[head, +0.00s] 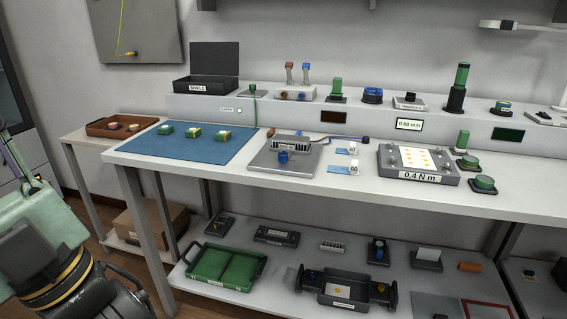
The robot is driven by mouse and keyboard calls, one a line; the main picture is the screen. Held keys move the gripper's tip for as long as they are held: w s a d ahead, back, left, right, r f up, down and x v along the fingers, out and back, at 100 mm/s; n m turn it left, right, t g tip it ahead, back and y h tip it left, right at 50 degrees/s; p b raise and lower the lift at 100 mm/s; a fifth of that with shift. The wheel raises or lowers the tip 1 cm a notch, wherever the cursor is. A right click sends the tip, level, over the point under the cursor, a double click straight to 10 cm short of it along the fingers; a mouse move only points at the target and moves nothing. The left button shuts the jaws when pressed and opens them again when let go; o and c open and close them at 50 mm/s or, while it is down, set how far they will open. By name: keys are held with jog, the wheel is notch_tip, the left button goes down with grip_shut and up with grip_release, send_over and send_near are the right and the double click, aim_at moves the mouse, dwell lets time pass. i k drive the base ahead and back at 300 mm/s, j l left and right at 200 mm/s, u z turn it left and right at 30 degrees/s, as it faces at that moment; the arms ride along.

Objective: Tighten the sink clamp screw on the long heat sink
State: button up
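A dark finned block (290,143), which looks like the long heat sink, sits on a grey metal plate (262,163) on the workbench. A blue knob (283,157) stands at the front of the block; I cannot tell if it is the clamp screw. A grey box labelled "0.4 N m" (447,178) stands to the right, with a pale sheet with yellow marks (412,156) on top. Part of my mint-green arm shows at the lower left, away from the bench. My gripper is not in view.
A blue mat (190,149) with several small green-and-white pieces lies left of the plate. Small cards marked 40 (347,151) and 60 (349,168) lie right of it. A raised back shelf (300,108) holds tools. The lower shelf holds a green tray (224,266).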

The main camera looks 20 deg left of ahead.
aim_at(282, 156)
jog(key=i+j, duration=0.65)
jog(key=j, duration=0.3)
